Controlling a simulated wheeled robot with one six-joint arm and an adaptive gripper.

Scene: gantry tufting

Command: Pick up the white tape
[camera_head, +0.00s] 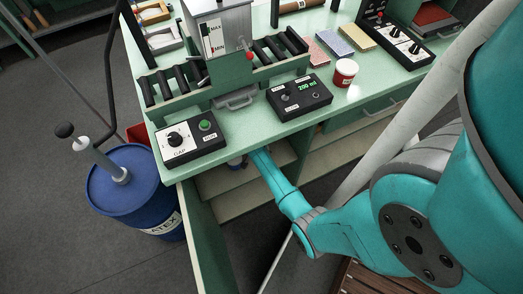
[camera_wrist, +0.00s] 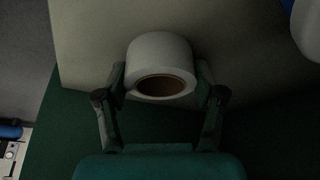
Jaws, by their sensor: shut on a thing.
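The white tape (camera_wrist: 160,50) is a roll with a brown cardboard core, seen in the middle of the wrist view. My gripper (camera_wrist: 161,85) has one finger on each side of the roll and is shut on it. A pale surface lies around and behind the roll; I cannot tell whether the tape rests on it or is clear of it. In the head view my arm reaches into the open cabinet under the green bench (camera_head: 230,125), and the bench hides my gripper and the tape.
The open cabinet door (camera_head: 200,222) stands left of my arm. A blue latex drum (camera_head: 125,185) with a pump is further left. Control boxes (camera_head: 190,138) and a red-and-white jar (camera_head: 345,73) stand on the bench top. A white rounded thing (camera_wrist: 308,28) is at the wrist view's upper right.

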